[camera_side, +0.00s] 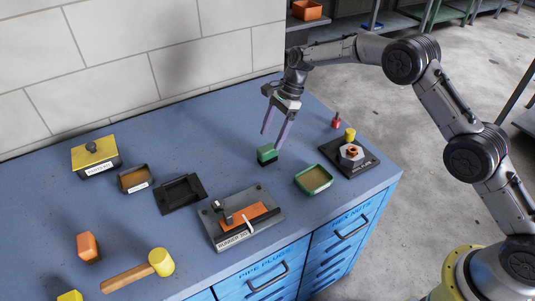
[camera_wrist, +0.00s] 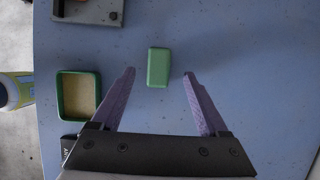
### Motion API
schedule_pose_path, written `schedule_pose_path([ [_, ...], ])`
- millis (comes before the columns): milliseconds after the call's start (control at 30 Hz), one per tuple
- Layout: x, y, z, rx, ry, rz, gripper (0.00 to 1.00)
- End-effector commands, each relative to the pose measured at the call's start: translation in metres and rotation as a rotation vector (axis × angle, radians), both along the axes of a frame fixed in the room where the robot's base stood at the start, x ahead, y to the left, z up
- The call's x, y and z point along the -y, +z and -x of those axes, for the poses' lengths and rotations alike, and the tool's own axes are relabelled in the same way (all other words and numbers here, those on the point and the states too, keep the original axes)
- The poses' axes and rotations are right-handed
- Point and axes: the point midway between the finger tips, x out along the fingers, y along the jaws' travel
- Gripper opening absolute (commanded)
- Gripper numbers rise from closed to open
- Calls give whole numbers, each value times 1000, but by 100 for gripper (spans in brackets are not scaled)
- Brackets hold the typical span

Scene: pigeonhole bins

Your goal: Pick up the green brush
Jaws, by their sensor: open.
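The green brush (camera_side: 266,152) is a small block with a green top and a dark underside. It stands on the blue bench in the side view. In the wrist view the green brush (camera_wrist: 158,67) shows from above as a green rounded block, just beyond and between the fingertips. My gripper (camera_side: 275,142) is open above the bench, its two purple fingers pointing down near the brush. In the wrist view my gripper (camera_wrist: 160,72) has nothing between its fingers, which are wide apart on either side of the brush's line.
A green tray (camera_side: 314,179) sits right of the brush, with a dark fixture (camera_side: 366,166) holding a nut beyond it. A grey clamp plate (camera_side: 241,217) lies in front. A dark frame (camera_side: 181,193), mallet (camera_side: 140,272) and lidded box (camera_side: 95,156) are left. The wall stands behind.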

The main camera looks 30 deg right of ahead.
Motion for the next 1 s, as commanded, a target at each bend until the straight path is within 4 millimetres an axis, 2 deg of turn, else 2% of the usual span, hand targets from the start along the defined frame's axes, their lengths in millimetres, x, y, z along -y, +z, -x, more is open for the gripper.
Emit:
schedule_pose_path([
  [167,-4,-11,1,-3,1,0,78],
  [433,-16,-45,3,-1,2,0,78],
  [700,-18,-49,3,0,0,0,78],
  [1000,-18,-49,3,0,1,0,24],
])
